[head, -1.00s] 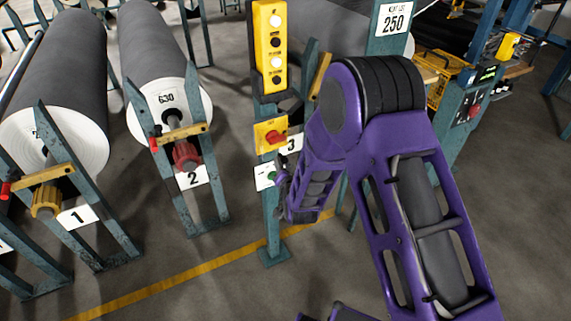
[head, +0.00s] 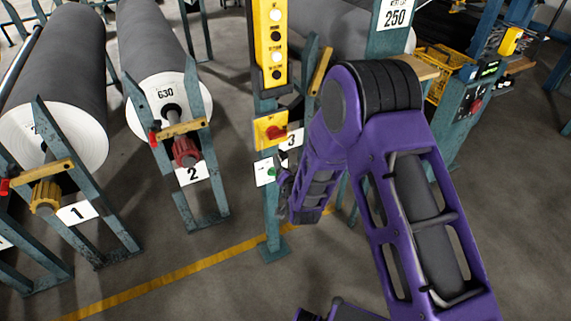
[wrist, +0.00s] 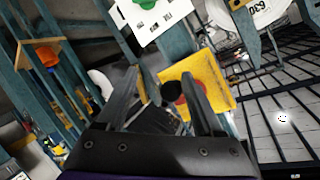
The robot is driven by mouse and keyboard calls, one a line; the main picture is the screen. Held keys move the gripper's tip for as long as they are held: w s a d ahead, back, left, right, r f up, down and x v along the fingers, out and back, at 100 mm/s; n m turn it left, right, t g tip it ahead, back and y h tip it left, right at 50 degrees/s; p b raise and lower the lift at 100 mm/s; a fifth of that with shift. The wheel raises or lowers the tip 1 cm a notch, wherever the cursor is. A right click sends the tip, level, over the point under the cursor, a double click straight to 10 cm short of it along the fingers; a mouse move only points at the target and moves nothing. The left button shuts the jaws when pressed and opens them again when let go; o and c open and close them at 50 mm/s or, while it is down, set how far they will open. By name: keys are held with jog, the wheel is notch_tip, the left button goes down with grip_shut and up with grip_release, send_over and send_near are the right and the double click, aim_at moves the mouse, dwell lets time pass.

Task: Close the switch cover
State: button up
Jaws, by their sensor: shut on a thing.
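A yellow switch box (head: 268,124) with a red knob (head: 275,132) sits on a teal post. Just below it is a white plate (head: 264,173) with a green button. In the wrist view the yellow box (wrist: 219,88) is behind the right finger, and the white plate (wrist: 155,22) is at the top. My gripper (wrist: 160,78) has its fingers a little apart, with a small dark part (wrist: 173,92) between them. I cannot tell whether this part belongs to the switch cover. In the head view my gripper (head: 283,172) is beside the white plate, partly hidden by my forearm.
A yellow panel with several buttons (head: 270,45) stands above the switch box. Large grey rolls (head: 58,80) on teal stands are at the left. A control post (head: 462,105) stands at the right. The floor around the yellow line (head: 170,275) is clear.

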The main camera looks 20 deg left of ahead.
jog(key=shift+w+a+r, duration=0.1)
jog(key=shift+r, duration=0.1)
dwell(0.3)
jog(key=p+v, duration=0.1)
jog(key=v, duration=1.6)
